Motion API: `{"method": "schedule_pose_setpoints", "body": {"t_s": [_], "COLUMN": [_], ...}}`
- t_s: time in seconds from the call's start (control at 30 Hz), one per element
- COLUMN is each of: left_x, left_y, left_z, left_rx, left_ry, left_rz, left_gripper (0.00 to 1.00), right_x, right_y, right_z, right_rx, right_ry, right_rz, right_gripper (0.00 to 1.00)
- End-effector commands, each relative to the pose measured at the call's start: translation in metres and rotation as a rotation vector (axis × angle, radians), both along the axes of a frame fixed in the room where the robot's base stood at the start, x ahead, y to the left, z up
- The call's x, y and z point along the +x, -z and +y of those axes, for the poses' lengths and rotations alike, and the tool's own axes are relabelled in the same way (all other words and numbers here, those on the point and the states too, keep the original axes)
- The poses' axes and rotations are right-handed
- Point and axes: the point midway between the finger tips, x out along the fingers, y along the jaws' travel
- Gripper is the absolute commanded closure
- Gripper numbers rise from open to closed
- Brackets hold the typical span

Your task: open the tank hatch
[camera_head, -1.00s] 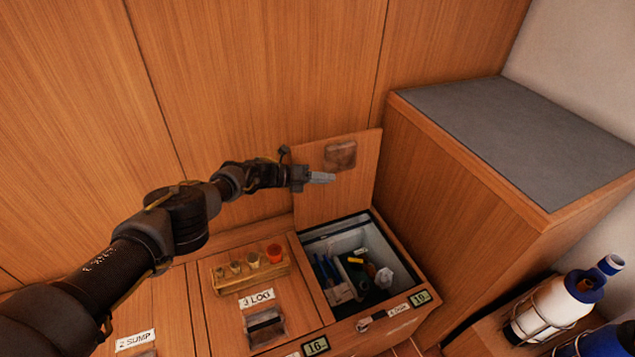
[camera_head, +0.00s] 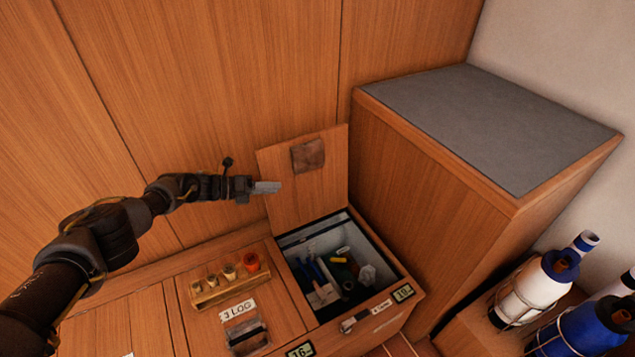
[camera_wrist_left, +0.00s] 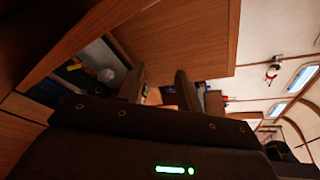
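The tank hatch (camera_head: 305,190) is a wooden lid with a dark brown patch (camera_head: 308,155). It stands raised at the back of its open compartment (camera_head: 340,240). Inside the compartment are blue-handled tools, a yellow item and a crumpled pale item. The label on its front (camera_head: 375,309) is small, but seems to read tank. My left gripper (camera_head: 266,187) is in front of the lid's left edge and holds nothing. In the left wrist view its two fingers (camera_wrist_left: 163,88) are apart. I cannot tell whether it touches the lid. My right gripper is not in view.
Left of the compartment is a closed lid labelled 3 LOG (camera_head: 238,310), with a wooden rack (camera_head: 238,283) of several small cylinders. A tall grey-topped cabinet (camera_head: 490,120) stands close on the right. White and blue bottles (camera_head: 530,290) stand at lower right.

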Motion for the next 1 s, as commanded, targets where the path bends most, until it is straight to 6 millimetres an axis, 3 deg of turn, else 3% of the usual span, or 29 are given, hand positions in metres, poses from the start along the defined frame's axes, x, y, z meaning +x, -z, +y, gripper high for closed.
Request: {"method": "schedule_pose_setpoints", "body": {"t_s": [0.5, 1.0], "left_x": [-0.002, -0.003], "left_y": [-0.002, -0.001], "left_z": [0.034, 0.038], "left_rx": [0.000, 0.000], "left_ry": [0.004, 0.004], "left_rz": [-0.001, -0.001], "left_gripper": [0.64, 0.64], "right_x": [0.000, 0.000], "right_y": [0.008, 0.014], "right_z": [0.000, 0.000], "right_rx": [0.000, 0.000], "right_ry": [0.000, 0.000], "right_rz": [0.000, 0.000], "right_gripper": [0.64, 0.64]}}
